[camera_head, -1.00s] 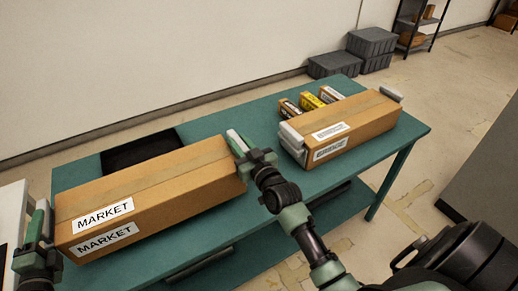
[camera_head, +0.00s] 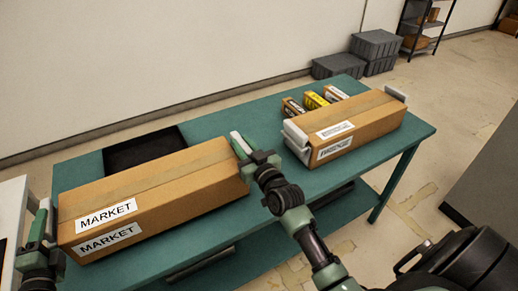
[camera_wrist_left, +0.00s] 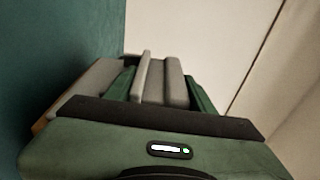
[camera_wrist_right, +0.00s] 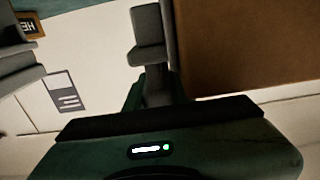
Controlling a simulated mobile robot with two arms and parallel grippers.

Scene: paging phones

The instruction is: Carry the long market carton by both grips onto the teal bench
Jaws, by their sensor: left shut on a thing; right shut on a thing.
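The long market carton (camera_head: 160,195) is brown, with two white MARKET labels near its left end. It shows over the left part of the teal bench (camera_head: 260,228); I cannot tell whether it rests on the top or hangs just above it. My left gripper (camera_head: 45,222) is shut at its left end, on a grey grip (camera_wrist_left: 160,80) in the left wrist view. My right gripper (camera_head: 243,147) is shut at its right end; that grip is mostly hidden. The carton's brown side (camera_wrist_right: 250,45) fills the upper right of the right wrist view.
A second brown carton (camera_head: 365,115) with grey end grips stands on the bench's right part. Several small boxes (camera_head: 313,100) lie behind it. A black tray (camera_head: 140,150) lies behind the market carton. Grey bins (camera_head: 375,45) and a shelf stand beyond the bench.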

